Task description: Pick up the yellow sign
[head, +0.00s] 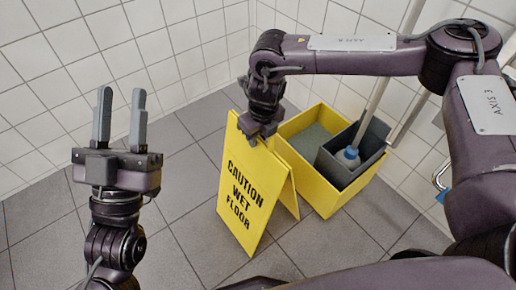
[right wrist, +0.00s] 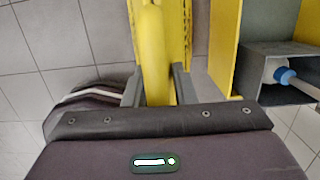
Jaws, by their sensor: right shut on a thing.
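The yellow sign (head: 245,190) is a folding board reading "CAUTION WET FLOOR". It stands upright on the grey tiled floor in the middle of the head view, its two panels spread apart. My right gripper (head: 258,133) is at the sign's top edge, coming down from above. In the right wrist view the sign's yellow top (right wrist: 155,60) lies between the two fingers of my right gripper (right wrist: 158,88), which is shut on it. My left gripper (head: 121,115) is raised at the left with its fingers pointing up, apart and empty.
A yellow mop bucket (head: 325,198) with a dark grey wringer (head: 340,172) stands just right of the sign. A mop with a blue fitting (head: 347,155) leans in it. White tiled walls (head: 100,50) close off the back. Floor left of the sign is clear.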

